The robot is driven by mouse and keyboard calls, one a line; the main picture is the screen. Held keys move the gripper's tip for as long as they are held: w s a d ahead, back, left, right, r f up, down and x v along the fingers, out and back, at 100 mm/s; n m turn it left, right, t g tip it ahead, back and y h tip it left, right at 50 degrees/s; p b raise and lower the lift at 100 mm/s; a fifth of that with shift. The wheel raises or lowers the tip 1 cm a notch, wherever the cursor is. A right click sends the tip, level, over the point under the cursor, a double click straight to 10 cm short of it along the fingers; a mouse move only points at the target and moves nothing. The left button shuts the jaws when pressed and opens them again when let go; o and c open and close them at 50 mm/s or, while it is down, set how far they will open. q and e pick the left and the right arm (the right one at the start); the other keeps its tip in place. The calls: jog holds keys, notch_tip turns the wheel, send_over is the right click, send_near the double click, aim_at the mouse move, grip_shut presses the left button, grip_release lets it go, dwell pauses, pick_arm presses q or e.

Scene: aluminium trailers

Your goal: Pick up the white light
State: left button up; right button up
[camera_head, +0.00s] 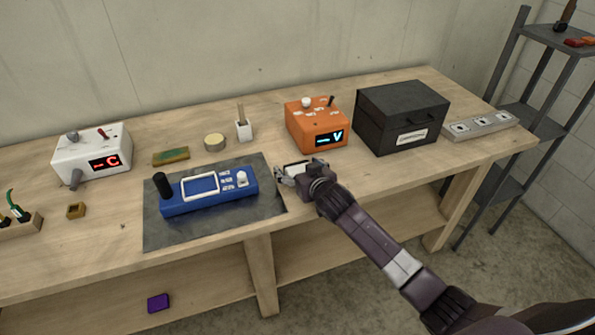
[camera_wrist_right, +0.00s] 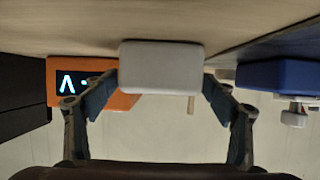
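The white light (camera_wrist_right: 161,66) shows in the right wrist view as a pale block with rounded edges, between the two fingers of my right gripper (camera_wrist_right: 161,82). A fingertip meets each side, with no gap that I can see. In the head view my right gripper (camera_head: 287,172) is low over the bench, just right of the grey mat, and the white light (camera_head: 297,168) is mostly hidden by it. I cannot tell whether the light touches the bench. My left gripper is not in view.
A blue device (camera_head: 208,192) lies on the grey mat (camera_head: 190,231) to the left. An orange device (camera_head: 303,130) and a black box (camera_head: 400,118) stand behind and right. A white device (camera_head: 75,158) is at the far left. The wooden bench (camera_head: 340,178) is bare around the gripper.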

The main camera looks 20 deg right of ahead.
jog(key=c, duration=1.3)
